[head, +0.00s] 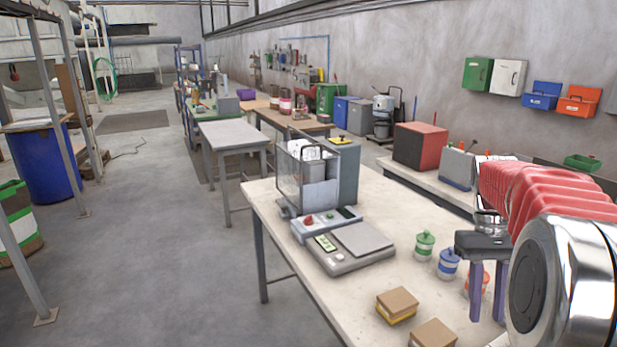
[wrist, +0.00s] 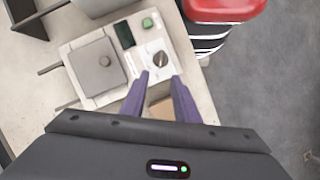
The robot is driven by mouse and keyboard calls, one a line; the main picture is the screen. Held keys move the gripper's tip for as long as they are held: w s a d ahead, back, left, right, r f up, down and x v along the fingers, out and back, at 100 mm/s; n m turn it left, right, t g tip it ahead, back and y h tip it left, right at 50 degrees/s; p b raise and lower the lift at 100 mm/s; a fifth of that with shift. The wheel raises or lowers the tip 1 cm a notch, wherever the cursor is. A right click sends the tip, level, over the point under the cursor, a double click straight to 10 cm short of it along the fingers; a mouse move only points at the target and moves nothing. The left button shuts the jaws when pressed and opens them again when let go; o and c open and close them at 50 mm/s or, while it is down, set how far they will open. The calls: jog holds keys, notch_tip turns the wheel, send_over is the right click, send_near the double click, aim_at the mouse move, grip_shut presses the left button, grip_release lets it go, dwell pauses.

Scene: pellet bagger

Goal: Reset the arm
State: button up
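My gripper (head: 488,318) hangs fingers down over the right side of the pale worktable (head: 283,231) in the head view. Its two purple fingers stand apart with nothing held between them. The gripper partly hides an orange-labelled jar behind it. In the wrist view the open fingers (wrist: 160,78) point toward a light control unit (wrist: 148,58) with a dark dial, a green button and a small display. A flat grey square plate (wrist: 97,65) lies left of it. Part of a brown block (wrist: 161,108) shows between the fingers.
On the worktable are a scale (head: 345,252), a bagging machine (head: 310,180), a green-lidded jar (head: 424,246), a blue-lidded jar (head: 448,264) and two cardboard-coloured blocks (head: 397,303). A side bench holds a red box (head: 420,146). Floor (head: 150,260) left of the table is clear.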

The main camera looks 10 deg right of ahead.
jog(key=a+f+m+t, duration=0.1)
jog(key=a+f+t, duration=0.2)
jog(key=a+f, duration=0.2)
jog(key=s+a+r+n+t, duration=0.1)
jog(key=s+a+r+t, duration=0.1)
jog(key=s+a, duration=0.3)
jog(key=s+a+r+n+t, duration=0.1)
jog(key=s+a+t, duration=0.3)
jog(key=a, duration=1)
jog(key=shift+s+a+r+n+t+h, duration=0.15)
jog(key=shift+s+r+n+t+h, duration=0.2)
jog(key=shift+s+n, duration=0.3)
